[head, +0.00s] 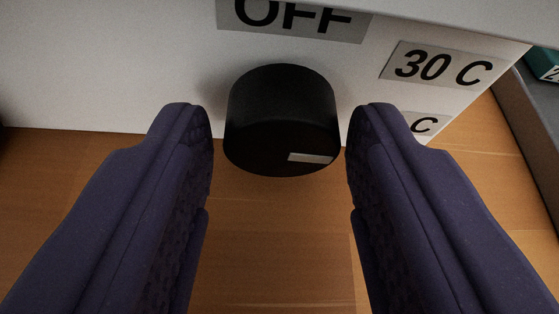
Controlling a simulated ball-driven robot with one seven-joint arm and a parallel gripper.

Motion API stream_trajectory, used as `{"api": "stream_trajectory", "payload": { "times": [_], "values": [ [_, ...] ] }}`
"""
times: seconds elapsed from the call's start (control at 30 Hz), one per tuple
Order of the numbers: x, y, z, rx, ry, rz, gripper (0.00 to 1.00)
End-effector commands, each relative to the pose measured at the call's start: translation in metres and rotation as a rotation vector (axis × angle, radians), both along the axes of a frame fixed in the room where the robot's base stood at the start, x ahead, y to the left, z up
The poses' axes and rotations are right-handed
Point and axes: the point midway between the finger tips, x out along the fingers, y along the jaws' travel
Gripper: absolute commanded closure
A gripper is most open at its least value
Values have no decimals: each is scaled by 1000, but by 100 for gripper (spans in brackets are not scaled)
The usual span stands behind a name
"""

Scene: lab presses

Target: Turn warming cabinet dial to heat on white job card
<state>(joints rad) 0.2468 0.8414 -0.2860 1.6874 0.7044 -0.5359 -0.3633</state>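The warming cabinet dial (280,115) is a black round knob that sticks out from the white cabinet front (100,70). A small light pointer mark (311,158) shows on its face, toward the lower right. An "OFF" label (292,18) is above the dial, a "30 C" label (442,66) is to its upper right, and a label ending in "C" (424,125) is partly hidden behind the right finger. My gripper (279,130) is open, with one dark purple finger on each side of the dial and a small gap at each side. The white job card is not in view.
A wooden surface (270,250) lies below the cabinet front and is clear between the fingers. At the right edge there is a grey ledge (530,110) with a teal object (544,62) bearing a white label, partly cut off.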

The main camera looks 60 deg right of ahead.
Motion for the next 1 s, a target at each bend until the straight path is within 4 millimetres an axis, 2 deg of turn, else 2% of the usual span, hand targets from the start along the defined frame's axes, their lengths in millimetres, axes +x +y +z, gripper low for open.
{"api": "stream_trajectory", "payload": {
  "times": [0.27, 0.7, 1.0],
  "values": [
    [-1, 2, 3, -2, -1, 0, 54],
    [-40, 52, 30, 0, 1, 1, 54],
    [-44, 57, 30, -1, -1, 0, 54]
  ]
}}
